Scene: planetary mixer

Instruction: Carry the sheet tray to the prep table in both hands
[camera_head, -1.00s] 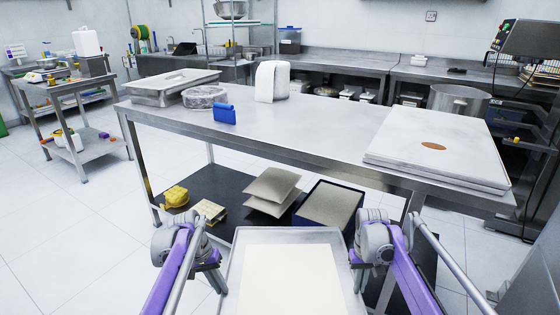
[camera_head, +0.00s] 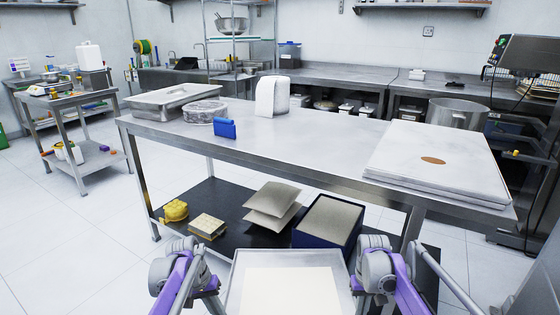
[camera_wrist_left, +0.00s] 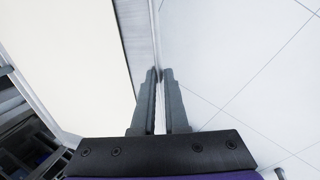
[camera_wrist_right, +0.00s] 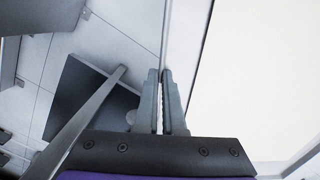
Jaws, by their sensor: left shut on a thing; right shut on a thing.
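The sheet tray (camera_head: 290,258) is a shallow grey metal tray with a cream sheet lying in it. It is held low in front of me, near the prep table's front side and below its top. My left gripper (camera_wrist_left: 160,73) is shut on the tray's left rim. My right gripper (camera_wrist_right: 163,74) is shut on its right rim. The tray's near end is cut off in the head view. The steel prep table (camera_head: 320,150) stands across the view, with a clear stretch in the middle of its top.
On the table are a metal pan (camera_head: 170,98), a wrapped round bowl (camera_head: 205,111), a blue holder (camera_head: 225,129), a white roll (camera_head: 272,96) and a large flat stack (camera_head: 437,163) at right. The lower shelf holds sacks (camera_head: 272,205), a dark box (camera_head: 330,222) and yellow items (camera_head: 175,210).

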